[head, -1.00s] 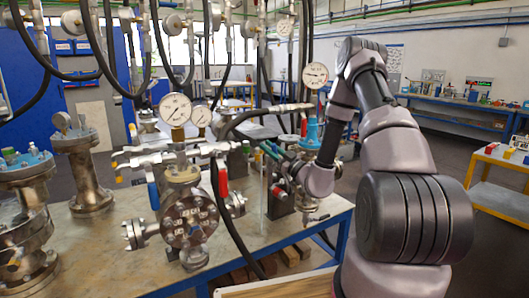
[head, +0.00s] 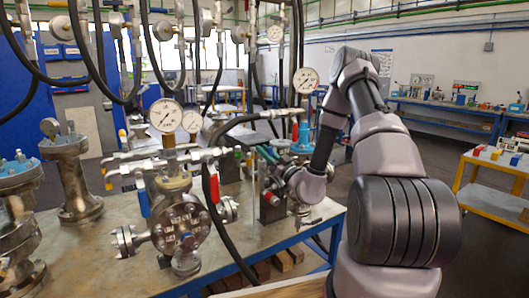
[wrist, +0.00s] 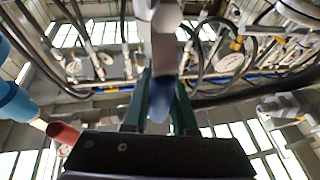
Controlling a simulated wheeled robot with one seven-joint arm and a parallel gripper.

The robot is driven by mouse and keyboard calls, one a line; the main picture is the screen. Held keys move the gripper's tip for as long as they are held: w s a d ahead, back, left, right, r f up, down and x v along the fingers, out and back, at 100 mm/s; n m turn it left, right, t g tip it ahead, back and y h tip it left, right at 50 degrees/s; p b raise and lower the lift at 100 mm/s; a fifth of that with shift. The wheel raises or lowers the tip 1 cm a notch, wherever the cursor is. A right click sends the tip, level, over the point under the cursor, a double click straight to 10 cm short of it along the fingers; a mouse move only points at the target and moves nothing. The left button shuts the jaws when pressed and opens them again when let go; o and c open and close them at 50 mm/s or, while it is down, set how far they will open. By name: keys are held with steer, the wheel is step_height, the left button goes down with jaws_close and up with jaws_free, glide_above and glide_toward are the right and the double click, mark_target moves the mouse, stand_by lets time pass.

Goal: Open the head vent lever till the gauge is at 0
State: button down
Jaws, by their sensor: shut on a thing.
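The near flanged vessel (head: 184,228) stands on the table with a large dial gauge (head: 166,115) on top. Its needle reading is too small to tell. A red lever (head: 213,186) and a blue lever (head: 143,200) hang from its valve fittings. My gripper (head: 262,152), with green fingers, reaches in from the right, behind and right of this vessel. In the wrist view, my gripper (wrist: 160,98) is shut on a blue-ended lever (wrist: 161,104), whose grey part runs up between the fingers. Which valve this lever belongs to is hidden in the head view.
A second gauge (head: 305,80) stands above a blue-topped fitting behind my wrist. A smaller gauge (head: 193,122) is beside the large one. Black hoses hang overhead and cross the table (head: 110,270). A red cylinder (wrist: 64,134) is close at left in the wrist view.

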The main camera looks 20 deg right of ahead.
steer(key=c, duration=0.7)
jaws_free()
steer(key=shift+d, duration=0.1)
steer(key=v, duration=1)
steer(key=shift+s+d+f, duration=0.15)
steer(key=shift+s+f, duration=0.05)
steer(key=shift+s, duration=0.15)
